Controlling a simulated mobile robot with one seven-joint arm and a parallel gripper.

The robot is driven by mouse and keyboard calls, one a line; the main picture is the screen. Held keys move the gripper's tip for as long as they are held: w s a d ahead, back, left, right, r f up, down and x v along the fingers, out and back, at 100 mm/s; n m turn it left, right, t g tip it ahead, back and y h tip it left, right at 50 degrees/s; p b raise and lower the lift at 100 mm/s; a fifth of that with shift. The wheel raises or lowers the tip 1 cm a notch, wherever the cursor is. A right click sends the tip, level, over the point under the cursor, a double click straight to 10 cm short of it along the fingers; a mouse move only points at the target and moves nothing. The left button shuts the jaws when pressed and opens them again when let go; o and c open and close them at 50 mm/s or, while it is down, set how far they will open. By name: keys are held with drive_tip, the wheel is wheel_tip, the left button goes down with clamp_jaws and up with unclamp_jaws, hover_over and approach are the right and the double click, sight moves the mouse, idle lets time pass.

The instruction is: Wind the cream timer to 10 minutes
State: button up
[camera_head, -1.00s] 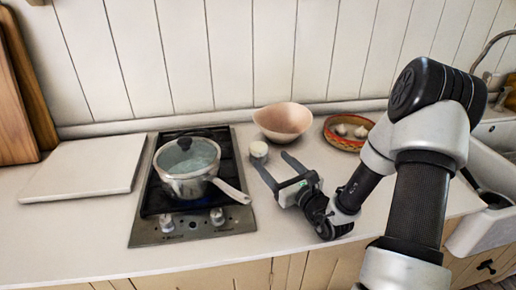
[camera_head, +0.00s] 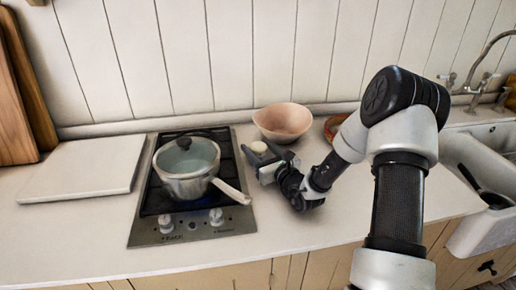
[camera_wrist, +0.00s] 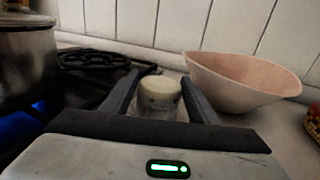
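The cream timer (camera_head: 258,146) stands upright on the worktop between the hob and the pink bowl. In the wrist view the timer (camera_wrist: 159,92) shows a cream top over a paler body with small marks; the setting cannot be read. My gripper (camera_head: 264,152) is low over the worktop at the timer. In the wrist view its two fingers (camera_wrist: 160,88) stand apart on either side of the timer. A gap seems to show beside the body, and I cannot tell whether either finger touches it.
The pink bowl (camera_head: 283,122) is close behind right. A red basket (camera_head: 334,126) is partly hidden by my arm. Front worktop is clear.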

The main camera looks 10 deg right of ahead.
drive_tip(key=c, duration=0.6)
drive_tip(key=shift+a+m+h, duration=0.15)
drive_tip(key=shift+m+h, duration=0.25)
drive_tip(key=shift+h, duration=0.2)
drive_tip(key=shift+c, duration=0.2)
drive_tip(key=shift+r+m+t+h+p, duration=0.3)
drive_tip(key=shift+r+m+h+p, duration=0.25)
drive_tip(key=shift+p, duration=0.7)
drive_tip(key=shift+f+m+h+p, duration=0.3)
drive_tip(key=shift+h+p, duration=0.35)
drive_tip(key=shift+p, duration=0.55)
drive_tip(key=shift+d+f+m+h+p, duration=0.25)
drive_tip(key=shift+h+p, duration=0.15)
drive_tip(key=shift+h, duration=0.1)
drive_tip(key=o, duration=1.1)
